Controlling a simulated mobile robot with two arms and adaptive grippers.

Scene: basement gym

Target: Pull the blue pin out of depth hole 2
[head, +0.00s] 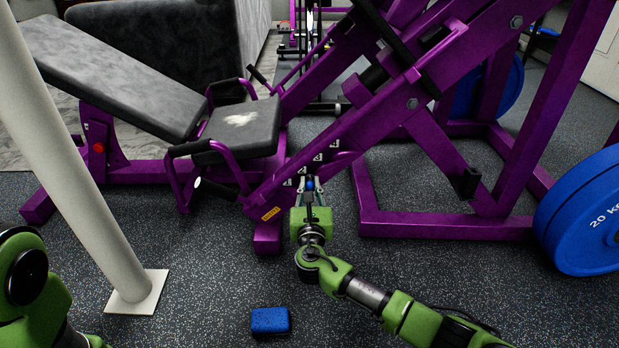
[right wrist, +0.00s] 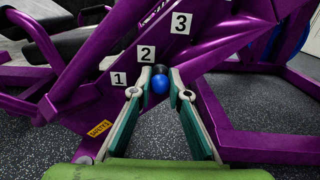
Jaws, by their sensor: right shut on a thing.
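The blue pin (head: 309,184) has a round blue head, seen larger in the right wrist view (right wrist: 160,85). It is at the purple sloping rail (right wrist: 110,75) of the machine, by the white label 2 (right wrist: 146,54). My right gripper (right wrist: 160,77) is shut on the pin's head, one finger on each side. In the head view the right gripper (head: 309,190) reaches the rail from below. The pin's shaft and the hole are hidden, so I cannot tell how deep the pin sits. My left gripper is out of view.
Label 1 (right wrist: 119,78) is lower left and label 3 (right wrist: 181,23) upper right on the machine. A white post (head: 75,150) stands at left. A blue block (head: 270,321) lies on the floor. A blue weight plate (head: 585,215) is at right. The floor around my right arm is otherwise clear.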

